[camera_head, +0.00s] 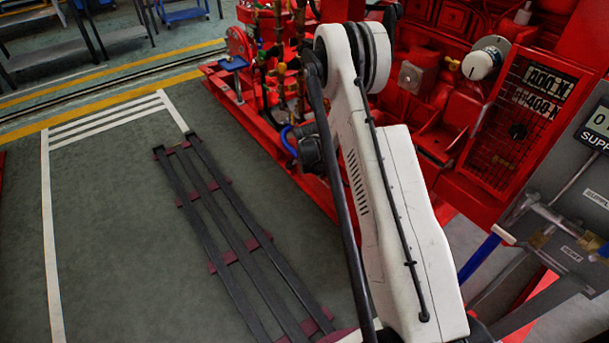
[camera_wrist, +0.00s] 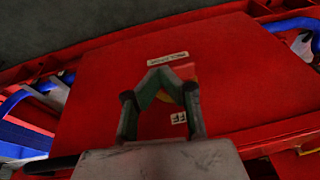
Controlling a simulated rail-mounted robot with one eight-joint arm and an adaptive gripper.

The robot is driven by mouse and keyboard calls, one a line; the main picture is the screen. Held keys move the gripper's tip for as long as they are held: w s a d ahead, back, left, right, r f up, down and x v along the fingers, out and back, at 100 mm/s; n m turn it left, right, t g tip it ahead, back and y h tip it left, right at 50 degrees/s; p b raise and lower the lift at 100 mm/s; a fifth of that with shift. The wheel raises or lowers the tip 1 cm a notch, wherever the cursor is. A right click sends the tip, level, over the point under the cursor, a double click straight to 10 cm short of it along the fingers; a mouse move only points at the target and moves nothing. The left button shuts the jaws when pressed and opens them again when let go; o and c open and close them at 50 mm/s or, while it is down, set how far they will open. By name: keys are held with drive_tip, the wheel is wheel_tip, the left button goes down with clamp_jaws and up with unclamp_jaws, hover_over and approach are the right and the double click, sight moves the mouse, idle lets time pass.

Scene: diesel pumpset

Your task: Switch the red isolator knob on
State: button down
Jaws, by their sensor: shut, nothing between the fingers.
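In the wrist view my gripper (camera_wrist: 158,74) is shut and empty, its fingertips together over a flat red panel (camera_wrist: 100,90). A white label (camera_wrist: 167,57), too blurred to read surely, lies just beyond the fingertips. A second white label (camera_wrist: 179,117) reading "FF", probably part of OFF, shows by the right finger. A brighter red piece (camera_wrist: 184,71), likely the isolator knob, shows beside the tips with a yellow patch (camera_wrist: 163,96) near it. The fingers hide most of it, so its turn position and any contact cannot be told. The head view does not show my gripper or the knob.
In the head view, red pumpset machinery (camera_head: 450,100) fills the back right, with a grey panel (camera_head: 575,215) at the far right. A dark slatted rack (camera_head: 225,240) lies on the green floor. Blue pipes (camera_wrist: 22,105) flank the red panel in the wrist view.

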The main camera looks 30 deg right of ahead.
drive_tip(key=shift+s+f, duration=0.3)
drive_tip(key=shift+s, duration=0.05)
drive_tip(key=shift+d, duration=0.1)
drive_tip(key=shift+w, duration=0.2)
drive_tip(key=shift+w+r, duration=0.15)
drive_tip(key=shift+w, duration=0.45)
drive_tip(key=shift+r, duration=0.4)
drive_tip(key=s+d+p+v, duration=0.1)
drive_tip(key=p+v, duration=0.3)
drive_tip(key=v, duration=0.9)
drive_tip(key=shift+s+p, duration=0.4)
drive_tip(key=shift+s, duration=0.15)
